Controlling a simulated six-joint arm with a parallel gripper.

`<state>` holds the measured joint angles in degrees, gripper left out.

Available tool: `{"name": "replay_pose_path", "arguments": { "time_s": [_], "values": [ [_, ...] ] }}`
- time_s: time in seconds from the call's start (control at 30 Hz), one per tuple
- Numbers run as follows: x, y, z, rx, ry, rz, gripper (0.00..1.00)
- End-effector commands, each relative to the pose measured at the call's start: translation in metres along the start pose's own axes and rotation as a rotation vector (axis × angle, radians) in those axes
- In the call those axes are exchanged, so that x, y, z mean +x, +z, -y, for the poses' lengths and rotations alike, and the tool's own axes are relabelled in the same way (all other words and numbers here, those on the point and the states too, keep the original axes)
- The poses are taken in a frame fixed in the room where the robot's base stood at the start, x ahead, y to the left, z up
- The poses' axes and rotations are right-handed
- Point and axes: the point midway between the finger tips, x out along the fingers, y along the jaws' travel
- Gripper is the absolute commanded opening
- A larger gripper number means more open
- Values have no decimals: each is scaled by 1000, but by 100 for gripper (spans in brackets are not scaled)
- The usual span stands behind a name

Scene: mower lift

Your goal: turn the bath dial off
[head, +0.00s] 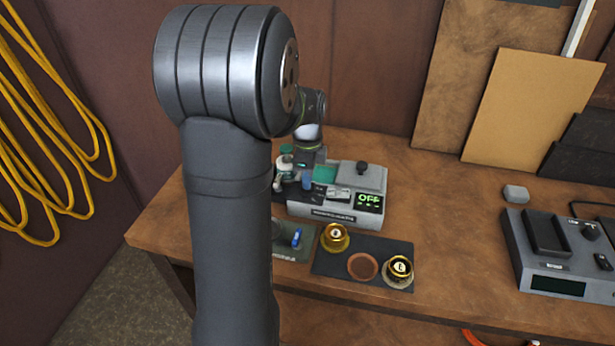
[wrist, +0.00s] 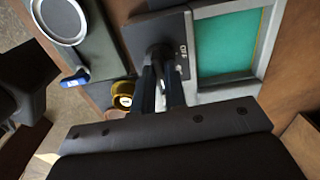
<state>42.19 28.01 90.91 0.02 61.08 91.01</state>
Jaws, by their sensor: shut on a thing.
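The bath device (head: 318,211) is a pale grey box with a teal bath (head: 325,174), which also shows in the wrist view (wrist: 226,45). Its small display (head: 369,202) reads OFF in green. The bath dial (wrist: 158,51) is a dark knob on a dark labelled panel (wrist: 152,28) beside the bath in the wrist view. My gripper (wrist: 163,70) comes down on it with both fingers shut on the dial. In the head view my gripper (head: 307,181) is low over the device's left part, and the dial is hard to make out there.
A dark mat in front holds a gold cup (head: 335,238), a brown dish (head: 362,266) and another gold cup (head: 399,268). A grey device (head: 553,285) stands at the right. Bare wood lies between.

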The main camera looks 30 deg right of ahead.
Motion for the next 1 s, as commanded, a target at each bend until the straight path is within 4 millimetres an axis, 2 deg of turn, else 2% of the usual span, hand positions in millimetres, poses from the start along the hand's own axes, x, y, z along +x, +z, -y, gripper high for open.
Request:
{"name": "replay_pose_path", "arguments": {
  "time_s": [0.27, 1.0],
  "values": [
    [0, 0, 0, -152, 0, -1, 0],
    [-1, 0, 0, -846, -1, -1, 0]
  ]
}}
